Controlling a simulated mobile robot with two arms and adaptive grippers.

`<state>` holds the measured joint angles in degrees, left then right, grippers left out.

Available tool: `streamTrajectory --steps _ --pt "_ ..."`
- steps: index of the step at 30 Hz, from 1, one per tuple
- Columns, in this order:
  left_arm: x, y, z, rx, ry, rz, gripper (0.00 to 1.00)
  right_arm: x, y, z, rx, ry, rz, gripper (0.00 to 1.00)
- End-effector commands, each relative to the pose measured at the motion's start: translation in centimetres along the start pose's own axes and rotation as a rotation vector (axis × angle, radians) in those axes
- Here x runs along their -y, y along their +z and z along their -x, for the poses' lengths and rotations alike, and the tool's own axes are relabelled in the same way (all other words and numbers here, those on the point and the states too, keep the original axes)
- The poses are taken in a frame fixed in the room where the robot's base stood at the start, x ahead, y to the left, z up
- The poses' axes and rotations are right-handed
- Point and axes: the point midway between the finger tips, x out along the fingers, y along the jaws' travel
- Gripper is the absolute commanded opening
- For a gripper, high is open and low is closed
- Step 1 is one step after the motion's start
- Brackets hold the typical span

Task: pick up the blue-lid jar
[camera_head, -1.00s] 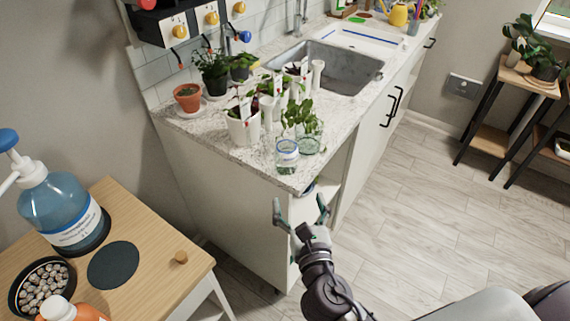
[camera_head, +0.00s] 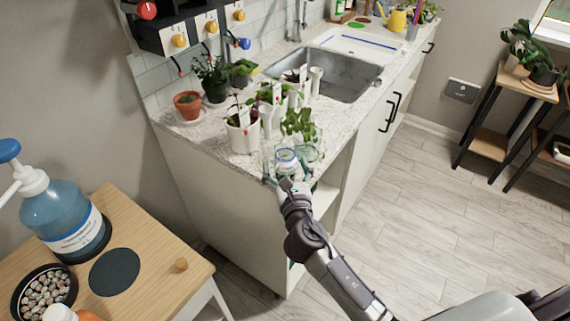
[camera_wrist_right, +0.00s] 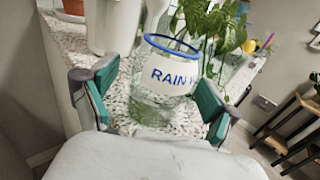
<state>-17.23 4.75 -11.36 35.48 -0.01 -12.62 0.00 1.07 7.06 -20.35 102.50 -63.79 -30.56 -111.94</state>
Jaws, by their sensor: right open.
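The blue-lid jar (camera_head: 286,158) is clear glass with a blue ring at its top. It stands at the near corner of the speckled counter, partly hidden behind my right gripper (camera_head: 288,170). In the right wrist view the jar (camera_wrist_right: 166,78) has a white label reading "RAIN" and a greenish lower part. My right gripper (camera_wrist_right: 155,90) is open, with one green-padded finger on each side of the jar in that view. I see no clear contact with the jar. My left gripper is not in view.
A glass with a leafy cutting (camera_head: 308,148) stands close right of the jar. A white pot (camera_head: 243,137) stands behind it to the left, and a terracotta pot (camera_head: 187,105) farther back. The sink (camera_head: 345,78) lies beyond. A wooden side table (camera_head: 150,255) is at lower left.

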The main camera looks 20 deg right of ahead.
Motion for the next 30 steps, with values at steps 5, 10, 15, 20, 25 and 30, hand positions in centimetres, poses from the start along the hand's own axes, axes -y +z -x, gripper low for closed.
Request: streamTrajectory --steps 5,10,15,20,25,30 --pt "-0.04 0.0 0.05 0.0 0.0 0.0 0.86 -0.04 -0.02 -0.7 0.0 0.001 -0.001 0.87" --pt "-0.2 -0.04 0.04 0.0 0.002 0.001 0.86 -0.03 -0.02 -0.66 0.0 0.001 -0.001 0.82" --pt "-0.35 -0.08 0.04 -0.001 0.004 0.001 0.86 -0.03 -0.02 -0.64 0.0 0.001 0.0 0.54" --pt "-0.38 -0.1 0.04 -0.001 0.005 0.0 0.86 -0.03 -0.03 -0.63 -0.001 0.001 0.0 0.27" --pt "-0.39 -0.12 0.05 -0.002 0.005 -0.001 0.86 -0.03 0.05 -0.64 0.001 0.001 0.0 0.15" --pt "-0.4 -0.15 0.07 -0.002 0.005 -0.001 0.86 -0.03 0.1 -0.64 0.001 0.001 0.0 0.15"
